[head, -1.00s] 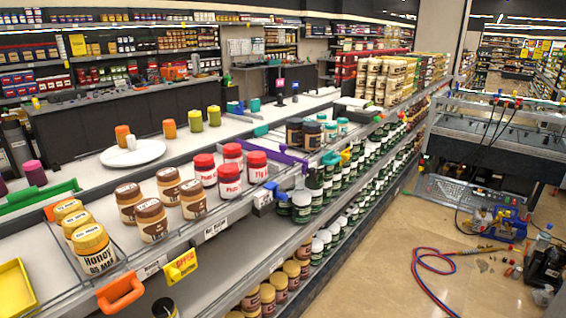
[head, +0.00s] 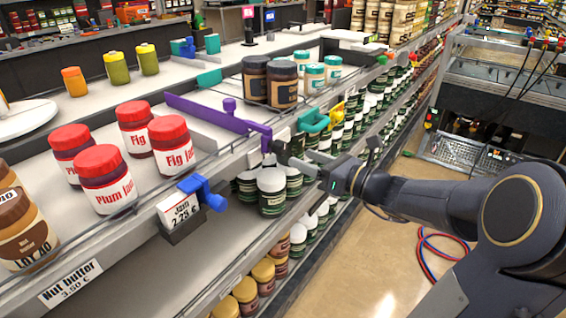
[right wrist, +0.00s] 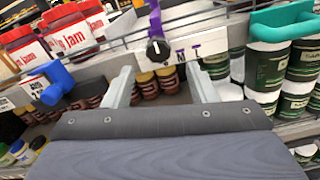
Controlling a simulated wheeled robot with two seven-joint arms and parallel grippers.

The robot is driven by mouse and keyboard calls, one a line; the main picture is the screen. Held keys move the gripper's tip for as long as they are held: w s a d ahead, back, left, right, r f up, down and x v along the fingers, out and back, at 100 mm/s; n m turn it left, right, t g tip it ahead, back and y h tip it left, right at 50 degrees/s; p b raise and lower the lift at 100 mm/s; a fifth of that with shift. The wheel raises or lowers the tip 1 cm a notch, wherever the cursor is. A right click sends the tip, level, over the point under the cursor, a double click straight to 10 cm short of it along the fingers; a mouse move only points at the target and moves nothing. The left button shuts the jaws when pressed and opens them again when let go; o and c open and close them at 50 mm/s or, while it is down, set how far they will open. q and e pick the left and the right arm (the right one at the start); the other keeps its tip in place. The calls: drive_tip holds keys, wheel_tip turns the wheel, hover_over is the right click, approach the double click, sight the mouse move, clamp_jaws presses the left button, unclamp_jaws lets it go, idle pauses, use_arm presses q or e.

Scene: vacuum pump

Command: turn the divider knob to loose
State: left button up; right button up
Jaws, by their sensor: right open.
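A purple divider (head: 205,115) lies along the upper shelf between red-lidded jam jars and dark-lidded jars. In the right wrist view the knob (right wrist: 157,47) hangs just ahead, in front of a white label strip with partly hidden lettering. My right gripper (head: 291,161) reaches in from the right, close to the knob. In the right wrist view its fingers (right wrist: 163,82) are apart and empty, with the knob beyond and between them, apparently not touched. My left gripper is not in view.
A blue divider knob (head: 203,190) is at the left and a teal one (head: 313,120) at the right on the same rail. Green-labelled jars (head: 272,190) stand on the shelf below, close to my gripper.

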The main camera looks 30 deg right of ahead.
sight(285, 150)
drive_tip(key=x, duration=0.7)
drive_tip(key=shift+w+a+r, duration=0.1)
drive_tip(key=shift+c, duration=0.4)
drive_tip(key=c, duration=0.9)
drive_tip(key=shift+n+b, duration=0.9)
drive_tip(key=shift+b, duration=0.5)
drive_tip(key=n+b, duration=1.1)
drive_tip(key=b, duration=0.1)
drive_tip(key=shift+b, duration=0.4)
drive_tip(key=shift+n+b, duration=1.2)
drive_tip(key=shift+n, duration=0.3)
drive_tip(key=o, duration=1)
